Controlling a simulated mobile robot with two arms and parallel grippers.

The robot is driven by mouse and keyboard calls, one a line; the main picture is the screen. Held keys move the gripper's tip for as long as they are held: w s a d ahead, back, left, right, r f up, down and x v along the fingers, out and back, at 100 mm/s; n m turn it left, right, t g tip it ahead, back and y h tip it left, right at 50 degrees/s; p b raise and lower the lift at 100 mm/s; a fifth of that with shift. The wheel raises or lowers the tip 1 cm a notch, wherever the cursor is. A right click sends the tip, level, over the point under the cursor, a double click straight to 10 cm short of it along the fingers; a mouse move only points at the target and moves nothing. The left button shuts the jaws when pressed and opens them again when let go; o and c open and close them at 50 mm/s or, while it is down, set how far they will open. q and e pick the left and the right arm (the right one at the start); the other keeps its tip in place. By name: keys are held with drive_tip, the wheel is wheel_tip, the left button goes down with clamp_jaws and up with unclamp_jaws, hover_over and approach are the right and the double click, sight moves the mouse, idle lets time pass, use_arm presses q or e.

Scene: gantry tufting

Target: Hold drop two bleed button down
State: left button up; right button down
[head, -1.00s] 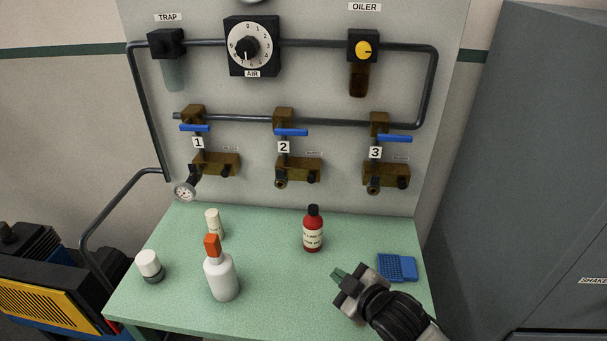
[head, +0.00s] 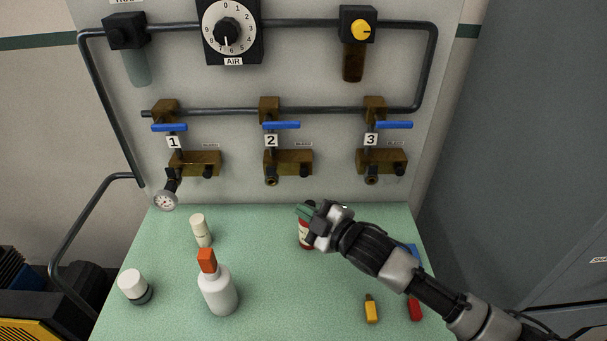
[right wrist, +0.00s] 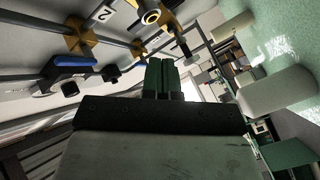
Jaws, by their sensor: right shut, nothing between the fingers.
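Drop two is the middle brass block (head: 283,162) on the panel, under the number 2 label (head: 271,141) and a blue lever (head: 281,125). Its bleed button appears as the small dark knob (head: 304,171) at the block's right end. My right gripper (head: 305,210) is shut and empty, below that knob and apart from the panel in the picture. My left gripper is not in view.
A white bottle with an orange cap (head: 219,290) and two white containers stand on the left of the green bench (head: 270,320). A yellow item (head: 371,309) and a red item (head: 414,309) lie near my right arm. Drops 1 and 3 flank drop two.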

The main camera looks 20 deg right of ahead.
sight(304, 173)
drive_tip(key=w+b, duration=0.1)
drive_tip(key=w, duration=0.1)
drive_tip(key=w+d, duration=0.1)
drive_tip(key=w, duration=0.1)
drive_tip(key=w+d+b, duration=0.1)
drive_tip(key=w, duration=0.1)
drive_tip(key=shift+w+f+b, duration=0.1)
drive_tip(key=shift+w+b, duration=0.15)
drive_tip(key=shift+b, duration=0.05)
drive_tip(key=shift+w+d, duration=0.1)
drive_tip(key=shift+w, duration=0.5)
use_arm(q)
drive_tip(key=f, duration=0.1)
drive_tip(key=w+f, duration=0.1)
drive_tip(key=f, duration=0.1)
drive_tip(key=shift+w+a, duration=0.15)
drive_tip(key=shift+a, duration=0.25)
use_arm(e)
drive_tip(key=shift+w+d, duration=0.1)
drive_tip(key=shift+w, duration=0.15)
drive_tip(key=shift+w, duration=0.15)
idle(0.3)
drive_tip(key=shift+w+d, duration=0.1)
drive_tip(key=shift+w, duration=0.15)
